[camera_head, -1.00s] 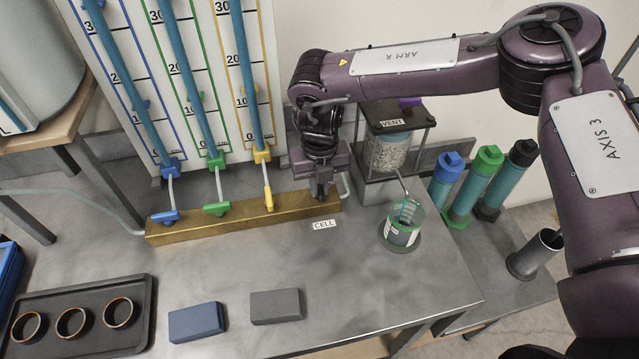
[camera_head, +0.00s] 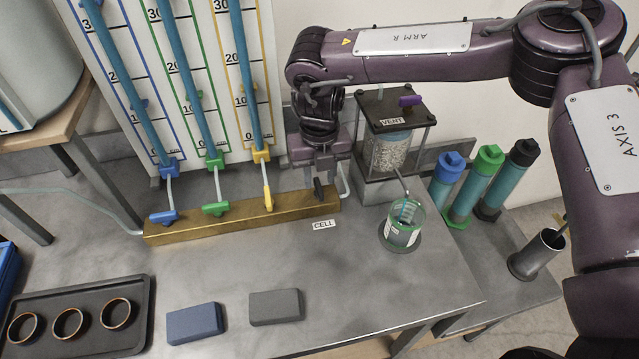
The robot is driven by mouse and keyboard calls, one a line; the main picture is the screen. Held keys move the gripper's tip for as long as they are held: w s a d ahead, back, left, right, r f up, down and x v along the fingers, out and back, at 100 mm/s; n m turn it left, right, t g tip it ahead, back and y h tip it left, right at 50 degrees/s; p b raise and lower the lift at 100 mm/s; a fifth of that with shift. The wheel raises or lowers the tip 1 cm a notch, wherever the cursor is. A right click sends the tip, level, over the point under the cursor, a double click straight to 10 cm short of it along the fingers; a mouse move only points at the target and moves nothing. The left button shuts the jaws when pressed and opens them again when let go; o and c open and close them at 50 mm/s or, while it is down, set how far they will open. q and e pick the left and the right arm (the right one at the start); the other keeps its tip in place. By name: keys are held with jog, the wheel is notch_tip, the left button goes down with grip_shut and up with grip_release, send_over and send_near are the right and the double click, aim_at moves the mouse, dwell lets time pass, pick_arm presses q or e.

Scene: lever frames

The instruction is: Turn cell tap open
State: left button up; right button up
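The cell tap is a small dark lever (camera_head: 319,190) at the right end of the brass manifold block (camera_head: 230,219), behind the CELL label (camera_head: 324,225). The lever points roughly up and down in the picture, and its upper part is partly hidden by my gripper. My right gripper (camera_head: 320,176) is just above the lever, its fingers pointing down. The fingers look apart, with nothing held between them. My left gripper is not in view.
Blue (camera_head: 164,217), green (camera_head: 215,208) and yellow (camera_head: 267,198) taps sit on the same block, left of the gripper. A VENT-labelled cell (camera_head: 388,150) and a beaker (camera_head: 403,222) stand close on the right. The tabletop in front is clear down to two blocks (camera_head: 195,323) (camera_head: 275,307).

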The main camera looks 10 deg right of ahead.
aim_at(320, 189)
notch_tip(320, 189, up, 5)
jog(key=shift+f+b, duration=0.1)
jog(key=shift+b, duration=0.3)
